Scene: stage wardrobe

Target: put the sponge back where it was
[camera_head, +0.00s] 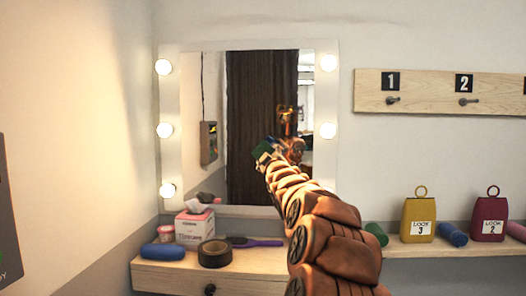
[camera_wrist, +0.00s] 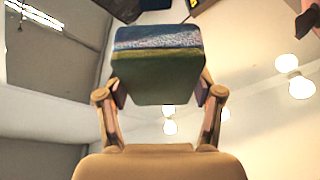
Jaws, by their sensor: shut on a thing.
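The sponge (camera_wrist: 157,70) has a green layer and a speckled blue layer. My gripper (camera_wrist: 160,92) is shut on it, one finger on each side, in the wrist view. In the head view my gripper (camera_head: 272,158) is at the end of my outstretched arm, raised in front of the mirror, and the sponge (camera_head: 262,149) shows at its tip. The sponge is held in the air above the shelf.
The shelf (camera_head: 250,262) bears a blue roll (camera_head: 163,252), a tissue box (camera_head: 194,226), a black tape roll (camera_head: 215,253) and a purple brush (camera_head: 257,242). The lit mirror (camera_head: 218,100) stands behind. Tags (camera_head: 418,219) and coloured rolls (camera_head: 453,234) line the right. My arm hides the middle.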

